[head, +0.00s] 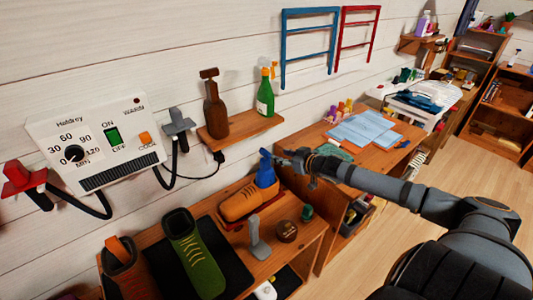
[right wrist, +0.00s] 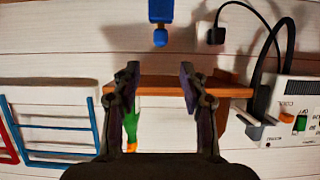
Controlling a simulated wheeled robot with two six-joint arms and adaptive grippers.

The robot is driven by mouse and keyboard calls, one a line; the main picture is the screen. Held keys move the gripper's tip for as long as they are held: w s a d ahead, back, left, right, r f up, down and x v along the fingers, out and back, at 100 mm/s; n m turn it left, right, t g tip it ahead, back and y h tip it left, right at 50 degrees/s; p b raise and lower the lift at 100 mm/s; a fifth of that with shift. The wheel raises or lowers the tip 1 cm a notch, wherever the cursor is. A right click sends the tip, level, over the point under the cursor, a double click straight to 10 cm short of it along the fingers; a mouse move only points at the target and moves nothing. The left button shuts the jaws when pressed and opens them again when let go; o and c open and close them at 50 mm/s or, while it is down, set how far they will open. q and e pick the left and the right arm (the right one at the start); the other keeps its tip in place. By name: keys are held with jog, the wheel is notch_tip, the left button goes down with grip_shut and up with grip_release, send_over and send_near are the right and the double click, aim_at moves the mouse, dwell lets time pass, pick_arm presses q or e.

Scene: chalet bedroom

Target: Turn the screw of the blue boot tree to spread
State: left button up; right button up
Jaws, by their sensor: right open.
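The blue boot tree (head: 265,174) stands upright in an orange shoe (head: 240,203) on the bench. Its blue top part also shows in the right wrist view (right wrist: 160,11), with a small blue knob (right wrist: 160,38) on its end, probably the screw. My right gripper (head: 281,158) is just right of the boot tree's top. In the right wrist view the gripper (right wrist: 158,76) is open and empty, and the knob lies beyond the fingertips, lined up with the gap. I cannot tell how far apart they are. My left gripper is out of view.
A wall shelf (head: 241,131) with a brown bottle (head: 215,108) and a green spray bottle (head: 265,95) is above the bench. The boot dryer (head: 97,140) hangs at left.

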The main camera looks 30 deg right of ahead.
aim_at(267, 152)
jog(key=w+f+b, duration=0.2)
jog(key=b, duration=0.3)
jog(key=shift+w+a, duration=0.1)
jog(key=shift+w, duration=0.1)
jog(key=x, duration=0.6)
jog(key=shift+w+r+b, duration=0.25)
jog(key=shift+w+b, duration=0.15)
jog(key=shift+w, duration=0.1)
jog(key=shift+w+a+f, duration=0.1)
jog(key=shift+w+f, duration=0.1)
jog(key=shift+w, duration=0.1)
grip_shut()
